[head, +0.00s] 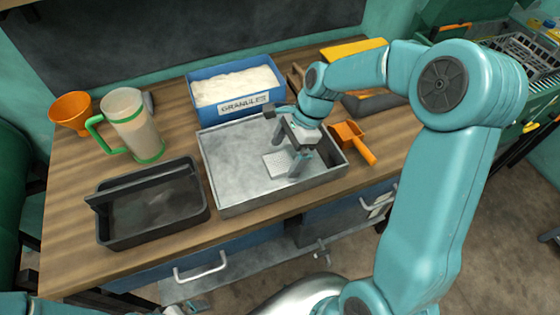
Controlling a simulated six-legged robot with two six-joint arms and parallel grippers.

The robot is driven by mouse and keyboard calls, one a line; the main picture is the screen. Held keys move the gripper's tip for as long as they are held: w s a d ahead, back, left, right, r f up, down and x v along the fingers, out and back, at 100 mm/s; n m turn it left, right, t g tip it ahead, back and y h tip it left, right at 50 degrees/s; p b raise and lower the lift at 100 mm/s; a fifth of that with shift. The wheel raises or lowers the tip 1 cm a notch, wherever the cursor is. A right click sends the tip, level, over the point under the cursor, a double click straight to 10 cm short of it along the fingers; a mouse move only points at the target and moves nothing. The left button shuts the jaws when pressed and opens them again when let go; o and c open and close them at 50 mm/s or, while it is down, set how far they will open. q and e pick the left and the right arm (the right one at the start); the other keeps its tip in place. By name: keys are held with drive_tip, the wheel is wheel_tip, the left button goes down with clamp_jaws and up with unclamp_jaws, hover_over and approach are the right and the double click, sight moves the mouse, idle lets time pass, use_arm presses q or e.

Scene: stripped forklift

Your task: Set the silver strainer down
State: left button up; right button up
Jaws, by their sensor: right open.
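The silver strainer (276,164), a small light perforated piece, is in the shallow metal tray (226,205), in its right half. It appears to lie on the tray floor, though I cannot tell whether it sits fully flat. My right gripper (287,158) is open and points down into the tray, right at the strainer. One finger is in front of the strainer's right end, and part of the strainer is hidden behind the gripper. I cannot tell whether a finger touches it. My left gripper is out of view.
A blue granules bin (207,109) stands behind the tray. A black divided caddy (125,238) is to its left, with a green-handled jug (128,115) and orange funnel (70,112) farther back. An orange scoop (350,134) lies close to the right. The tray's left half is clear.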

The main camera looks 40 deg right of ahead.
drive_tip(key=shift+x, duration=1.05)
drive_tip(key=shift+r, duration=0.1)
drive_tip(key=shift+c, duration=0.9)
drive_tip(key=shift+w, duration=0.1)
drive_tip(key=c, duration=1.1)
drive_tip(key=shift+o, duration=0.2)
